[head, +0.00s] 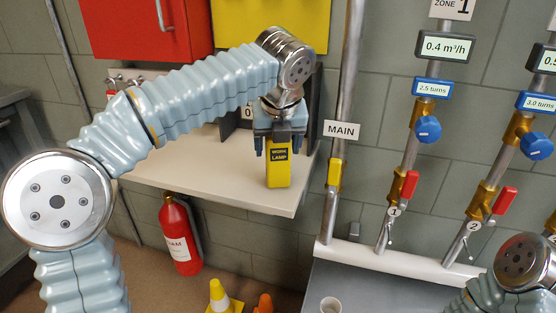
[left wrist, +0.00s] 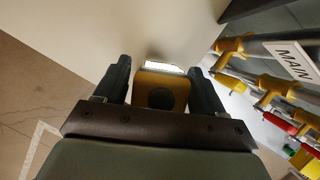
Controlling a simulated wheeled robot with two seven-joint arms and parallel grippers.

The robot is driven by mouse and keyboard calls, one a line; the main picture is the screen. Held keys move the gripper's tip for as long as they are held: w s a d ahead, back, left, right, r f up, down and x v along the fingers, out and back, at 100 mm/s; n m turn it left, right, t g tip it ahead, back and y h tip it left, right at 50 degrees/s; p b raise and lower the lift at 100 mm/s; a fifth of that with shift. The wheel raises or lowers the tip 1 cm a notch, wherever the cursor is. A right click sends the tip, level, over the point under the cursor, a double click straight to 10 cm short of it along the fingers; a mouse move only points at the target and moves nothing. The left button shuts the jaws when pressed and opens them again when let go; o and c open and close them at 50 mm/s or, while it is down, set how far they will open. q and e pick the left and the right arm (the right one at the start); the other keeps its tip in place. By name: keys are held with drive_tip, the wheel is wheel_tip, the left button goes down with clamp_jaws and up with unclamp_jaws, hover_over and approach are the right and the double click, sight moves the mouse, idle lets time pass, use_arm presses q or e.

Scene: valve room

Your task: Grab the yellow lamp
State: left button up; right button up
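The yellow lamp (head: 278,171), with a dark "WORK LAMP" label, stands upright on the pale shelf (head: 215,191) near its front right edge. My left gripper (head: 279,150) is over the top of the lamp and points down. In the left wrist view the lamp (left wrist: 160,88) lies between the two dark fingers of my left gripper (left wrist: 160,80). Narrow gaps seem to show between the fingers and the lamp, so the gripper looks open around it. My right arm (head: 522,262) shows at the lower right, but its gripper is out of view.
A red cabinet (head: 140,28) and a yellow panel (head: 300,25) are on the wall above the shelf. Pipes with valves (head: 400,188) stand to the right. A red extinguisher (head: 180,235) and a cone (head: 222,298) are below. The shelf left of the lamp is mostly clear.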

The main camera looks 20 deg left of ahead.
use_arm(q)
drive_tip(key=shift+r, duration=0.1)
drive_tip(key=c, duration=1)
